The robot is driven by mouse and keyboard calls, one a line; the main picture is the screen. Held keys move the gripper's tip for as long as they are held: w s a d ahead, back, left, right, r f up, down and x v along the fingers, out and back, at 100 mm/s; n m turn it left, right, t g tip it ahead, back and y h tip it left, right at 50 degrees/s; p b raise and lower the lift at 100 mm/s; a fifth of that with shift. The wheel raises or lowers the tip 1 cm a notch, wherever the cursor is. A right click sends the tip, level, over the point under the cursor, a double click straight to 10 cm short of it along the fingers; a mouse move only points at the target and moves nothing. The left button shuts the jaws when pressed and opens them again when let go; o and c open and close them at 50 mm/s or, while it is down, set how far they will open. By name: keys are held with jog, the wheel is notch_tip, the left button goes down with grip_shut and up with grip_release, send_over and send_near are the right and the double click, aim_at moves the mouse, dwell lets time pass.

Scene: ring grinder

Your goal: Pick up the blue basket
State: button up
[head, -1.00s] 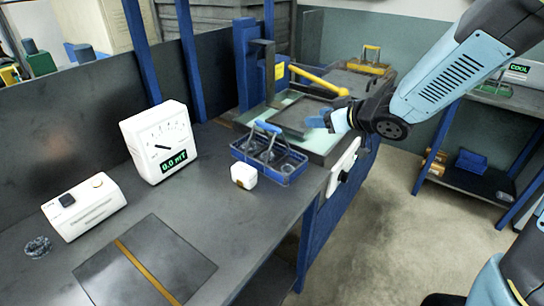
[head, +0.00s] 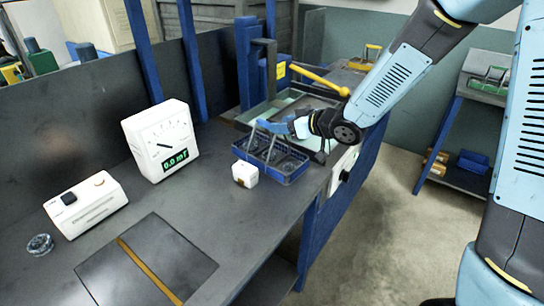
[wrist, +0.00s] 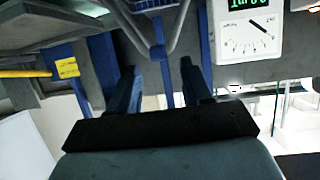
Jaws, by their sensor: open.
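The blue basket (head: 284,177) stands on the workbench, with a grey handle rising to a blue grip (head: 268,127). My gripper (head: 282,127) is just right of that grip, at about its height. In the wrist view my gripper (wrist: 161,68) is open, its two blue fingers apart. My arm hides part of the area behind the basket.
A white cube (head: 245,174) stands close to the basket's front left corner. A white meter (head: 160,142) and a white box (head: 86,205) are on the bench to the left. A machine with a yellow lever (head: 320,80) stands behind. The front bench holds a dark mat (head: 175,262).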

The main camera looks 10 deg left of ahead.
jog(key=x, duration=0.4)
jog(key=shift+s+f, duration=0.2)
jog(key=shift+f, duration=0.05)
jog(key=shift+w+a+f, duration=0.2)
jog(key=shift+w+a, duration=0.05)
jog(key=shift+a, duration=0.2)
jog(key=shift+c, duration=0.2)
grip_shut()
